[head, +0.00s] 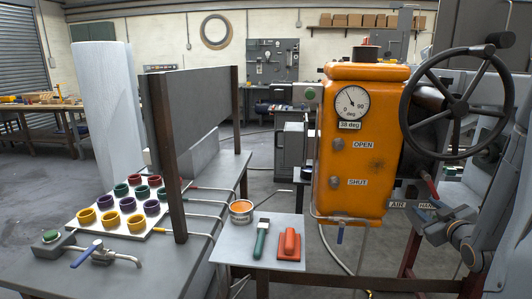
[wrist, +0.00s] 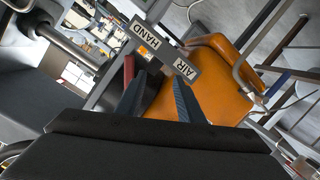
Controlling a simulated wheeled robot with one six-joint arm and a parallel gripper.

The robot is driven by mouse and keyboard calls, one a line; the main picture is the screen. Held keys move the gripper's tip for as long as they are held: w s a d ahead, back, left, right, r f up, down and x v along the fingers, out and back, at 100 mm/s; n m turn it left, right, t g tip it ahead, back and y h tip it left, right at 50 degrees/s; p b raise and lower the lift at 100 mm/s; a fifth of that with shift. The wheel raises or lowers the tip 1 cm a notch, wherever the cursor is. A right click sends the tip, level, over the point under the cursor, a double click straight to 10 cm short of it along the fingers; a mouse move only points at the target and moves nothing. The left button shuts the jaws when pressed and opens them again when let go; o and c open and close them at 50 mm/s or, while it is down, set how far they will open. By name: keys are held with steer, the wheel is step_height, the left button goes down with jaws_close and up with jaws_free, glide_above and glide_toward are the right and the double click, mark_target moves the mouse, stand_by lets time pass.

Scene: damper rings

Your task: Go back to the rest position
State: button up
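My gripper (head: 424,211) is at the right of the head view, in front of the lower right side of the orange actuator box (head: 352,190). In the wrist view its two blue-grey fingers (wrist: 158,78) stand apart with nothing held between them. Beyond the fingertips is the AIR/HAND label plate (wrist: 158,50). A red-gripped lever (head: 431,187) is close to the fingers; its red grip also shows in the wrist view (wrist: 128,69), just beside the left finger. I cannot tell whether they touch.
A large dark handwheel (head: 458,104) stands above my arm. Several coloured rings sit on a pale board (head: 158,229) on the bench at left. A small table (head: 232,253) holds an orange-filled tin (head: 241,208), a green-handled tool (head: 261,239) and a red tool (head: 289,246). Grey floor lies behind.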

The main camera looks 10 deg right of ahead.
steer(key=s+a+f+m+g+y, duration=0.15)
steer(key=a+g, duration=0.25)
steer(key=a, duration=0.5)
steer(key=a+f+m+g, duration=0.1)
steer(key=a+f+g, duration=0.15)
steer(key=a, duration=0.65)
steer(key=s+a+m+g+y, duration=0.1)
steer(key=s+a+g, duration=0.7)
steer(key=s+a, duration=1)
steer(key=shift+a+r+y, duration=0.15)
steer(key=shift+r+y, duration=0.3)
steer(key=shift+y, duration=0.2)
